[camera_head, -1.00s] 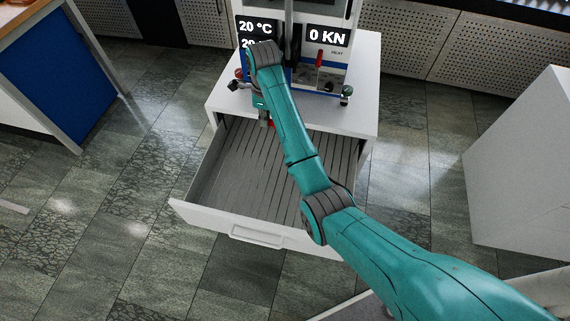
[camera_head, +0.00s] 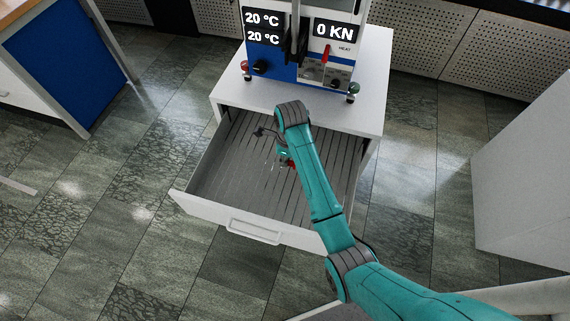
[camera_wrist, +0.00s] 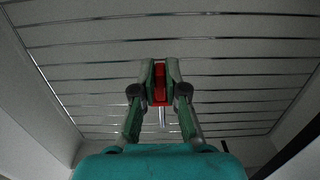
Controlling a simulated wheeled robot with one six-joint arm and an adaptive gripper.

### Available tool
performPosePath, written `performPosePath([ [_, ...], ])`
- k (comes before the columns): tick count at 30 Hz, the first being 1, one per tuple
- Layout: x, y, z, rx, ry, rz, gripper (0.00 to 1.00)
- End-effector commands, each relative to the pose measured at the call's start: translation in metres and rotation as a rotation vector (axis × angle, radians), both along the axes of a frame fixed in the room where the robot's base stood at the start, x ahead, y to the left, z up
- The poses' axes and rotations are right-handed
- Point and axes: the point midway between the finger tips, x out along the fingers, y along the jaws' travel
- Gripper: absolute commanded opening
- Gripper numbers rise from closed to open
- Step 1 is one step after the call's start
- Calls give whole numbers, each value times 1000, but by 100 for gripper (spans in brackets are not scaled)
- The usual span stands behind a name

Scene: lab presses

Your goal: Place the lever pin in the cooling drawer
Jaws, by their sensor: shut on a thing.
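The cooling drawer (camera_head: 215,187) is pulled out below the press, with a slatted grey floor. My gripper (camera_wrist: 160,82) is over the inside of the drawer, and its fingers are shut on the lever pin (camera_wrist: 160,84). The pin shows a red part between the fingertips and a thin metal rod below it in the wrist view. In the head view my gripper (camera_head: 285,160) is partly hidden by my wrist, with a bit of red beside it. I cannot tell whether the pin touches the drawer floor.
The press (camera_head: 300,55) stands on the white cabinet top (camera_head: 365,105) behind the drawer, with displays reading 20 °C and 0 KN. A red-handled lever (camera_head: 326,54) is on its front. The drawer floor around my gripper is clear.

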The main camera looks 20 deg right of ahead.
Motion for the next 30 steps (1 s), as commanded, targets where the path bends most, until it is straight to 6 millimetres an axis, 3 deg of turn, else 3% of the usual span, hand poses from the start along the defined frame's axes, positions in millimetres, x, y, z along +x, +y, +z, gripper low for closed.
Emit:
performPosePath([
  [13, 0, 0, -42, 0, 0, 0, 0],
  [24, 1, 0, -46, 0, -1, 0, 0],
  [25, 1, 0, -46, 0, -2, 0, 19],
  [27, 1, 0, -45, 0, -2, 0, 36],
  [30, 1, 0, -45, 0, -1, 0, 37],
])
